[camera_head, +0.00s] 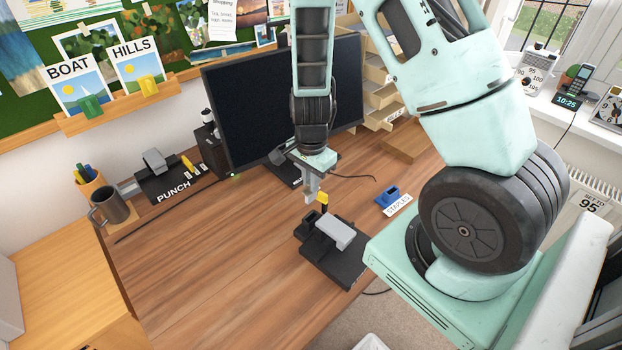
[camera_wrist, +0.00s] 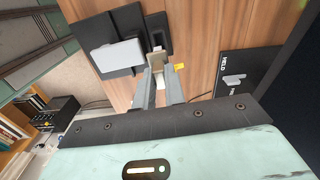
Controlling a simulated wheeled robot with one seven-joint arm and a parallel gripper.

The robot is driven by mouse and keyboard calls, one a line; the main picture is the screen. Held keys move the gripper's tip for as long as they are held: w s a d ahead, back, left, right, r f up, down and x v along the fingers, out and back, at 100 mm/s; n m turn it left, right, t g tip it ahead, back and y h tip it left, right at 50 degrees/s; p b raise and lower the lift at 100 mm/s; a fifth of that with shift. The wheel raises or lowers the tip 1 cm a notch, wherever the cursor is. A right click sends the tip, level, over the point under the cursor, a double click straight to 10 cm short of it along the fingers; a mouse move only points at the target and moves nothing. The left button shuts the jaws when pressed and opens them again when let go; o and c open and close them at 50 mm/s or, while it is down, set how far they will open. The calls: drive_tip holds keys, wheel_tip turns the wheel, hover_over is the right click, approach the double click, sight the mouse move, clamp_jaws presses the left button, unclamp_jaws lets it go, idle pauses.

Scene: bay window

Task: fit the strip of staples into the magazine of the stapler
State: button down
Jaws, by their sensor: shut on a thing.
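The stapler, a dark base with a light grey block on top (camera_head: 335,233), stands near the desk's front right edge. It also shows at the upper left of the wrist view (camera_wrist: 118,54). My gripper (camera_head: 311,194) points down just behind it, its tips close above the stapler's far end. In the wrist view my gripper (camera_wrist: 157,80) is shut on a small pale piece, the strip of staples (camera_wrist: 156,62), mostly hidden between the fingers. A small yellow tab (camera_head: 323,198) is beside the fingers; I cannot tell what it belongs to. Whether the strip touches the stapler is unclear.
A blue holder (camera_head: 387,195) sits by the STAPLES label (camera_head: 398,205), right of my gripper. A monitor (camera_head: 248,95) stands behind. A punch (camera_head: 165,175) and a mug (camera_head: 108,207) are at the left. The desk's left middle (camera_head: 210,250) is clear.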

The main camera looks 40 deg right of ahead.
sight(311, 200)
drive_tip(key=shift+f+b, duration=2.3)
drive_tip(key=shift+f, duration=0.6)
drive_tip(key=shift+f+b, duration=1.7)
drive_tip(key=shift+f, duration=0.65)
drive_tip(key=c, duration=1.4)
unclamp_jaws()
drive_tip(key=shift+r, duration=0.1)
wheel_tip(311, 200, up, 17)
drive_tip(key=p, duration=0.3)
drive_tip(key=shift+r, duration=0.2)
drive_tip(key=s+a+r+n, duration=0.2)
drive_tip(key=s+a+n, duration=0.4)
drive_tip(key=a+n, duration=0.1)
drive_tip(key=s+a+r+n, duration=0.3)
drive_tip(key=s+a+n, duration=0.3)
drive_tip(key=a+n, duration=0.2)
drive_tip(key=s+a+r+n, duration=0.3)
drive_tip(key=s+a+n, duration=0.2)
drive_tip(key=a+n, duration=0.2)
drive_tip(key=shift+s+a+r+n+y, duration=0.1)
drive_tip(key=shift+s+a+n+y, duration=0.1)
drive_tip(key=shift+n, duration=0.4)
drive_tip(key=shift+s+a+r+n+y, duration=0.1)
drive_tip(key=shift+s+n, duration=0.1)
drive_tip(key=shift+n, duration=0.4)
